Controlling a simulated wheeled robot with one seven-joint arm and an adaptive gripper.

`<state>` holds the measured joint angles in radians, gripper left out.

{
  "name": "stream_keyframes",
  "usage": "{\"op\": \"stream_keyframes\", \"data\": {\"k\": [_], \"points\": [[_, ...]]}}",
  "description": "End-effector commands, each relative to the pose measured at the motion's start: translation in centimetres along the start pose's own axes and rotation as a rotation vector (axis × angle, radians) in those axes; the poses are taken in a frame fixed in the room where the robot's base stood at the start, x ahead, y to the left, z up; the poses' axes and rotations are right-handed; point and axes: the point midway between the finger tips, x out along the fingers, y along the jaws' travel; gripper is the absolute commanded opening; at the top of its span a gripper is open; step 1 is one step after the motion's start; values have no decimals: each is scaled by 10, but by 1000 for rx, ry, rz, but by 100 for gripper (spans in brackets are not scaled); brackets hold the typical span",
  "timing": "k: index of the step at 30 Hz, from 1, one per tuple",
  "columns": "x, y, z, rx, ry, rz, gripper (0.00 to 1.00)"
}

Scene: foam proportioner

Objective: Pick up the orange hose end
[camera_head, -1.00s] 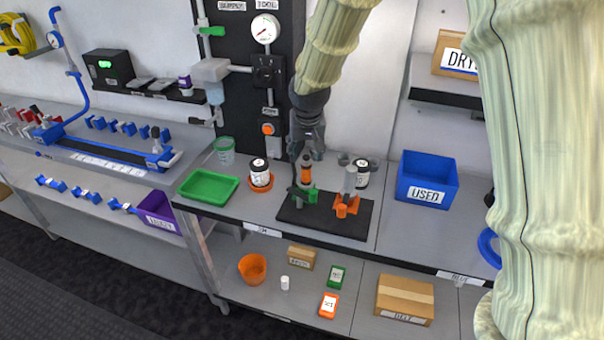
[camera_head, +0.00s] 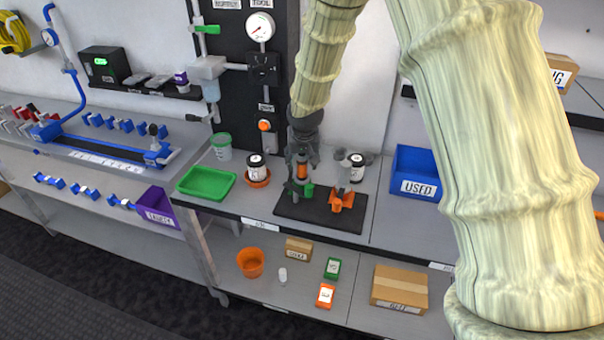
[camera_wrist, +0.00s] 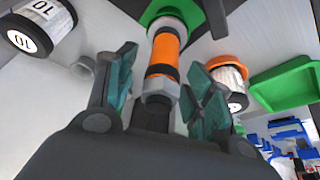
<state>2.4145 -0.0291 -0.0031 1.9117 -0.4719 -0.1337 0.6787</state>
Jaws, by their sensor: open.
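The orange hose end (camera_head: 302,170) stands upright at the green-marked holder (camera_head: 308,190) on the black base plate (camera_head: 318,217). In the wrist view the hose end (camera_wrist: 163,55) shows as an orange sleeve with dark bands and grey nut-like collars, with a green ring beyond it. My gripper (camera_head: 302,155) is above and around it in the head view. In the wrist view my gripper (camera_wrist: 163,92) is open, with one teal-padded finger on each side of the lower collar. A gap shows on both sides, and I cannot tell whether either pad touches.
An orange-marked holder (camera_head: 342,200) stands to the right on the same plate. A green tray (camera_head: 206,196) is left, a blue USED bin (camera_head: 416,160) right.

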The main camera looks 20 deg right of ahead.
Motion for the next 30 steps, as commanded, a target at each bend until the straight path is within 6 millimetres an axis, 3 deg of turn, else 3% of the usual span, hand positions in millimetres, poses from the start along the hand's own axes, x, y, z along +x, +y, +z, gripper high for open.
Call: {"op": "stream_keyframes", "data": {"k": [6,17,26,30], "points": [[18,0,0,1,0,0,52],[23,0,0,0,0,0,52],[23,0,0,1,0,0,0],[23,0,0,1,1,0,0]]}}
